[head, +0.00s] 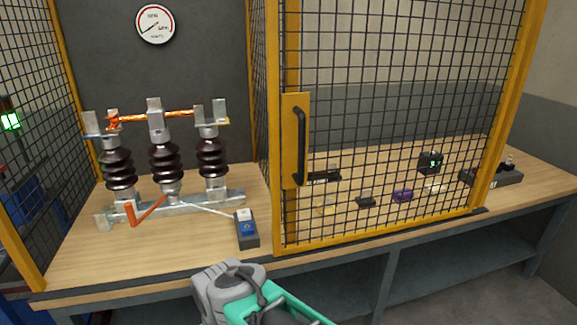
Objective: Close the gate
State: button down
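The gate (284,215) is a yellow-framed panel of black wire mesh. It stands across the right part of the bench front. Its black bar handle (300,146) sits upright on a yellow plate (291,110) near the gate's left edge. The left part of the front is open, with the insulators in plain sight there. A grey and teal part of my arm shows at the bottom middle, below the bench edge and apart from the handle. I see no gripper fingers in this view.
On the wooden bench (80,255) stand dark ribbed insulators (164,160) with an orange bar and a blue-grey switch box (246,228). Several small items, one a purple block (402,195), lie behind the mesh. A round gauge (155,24) hangs on the back wall.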

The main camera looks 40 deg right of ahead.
aim_at(295, 106)
jog(key=k, duration=0.6)
jog(key=z, duration=0.85)
jog(key=i, duration=0.5)
jog(key=u, duration=0.05)
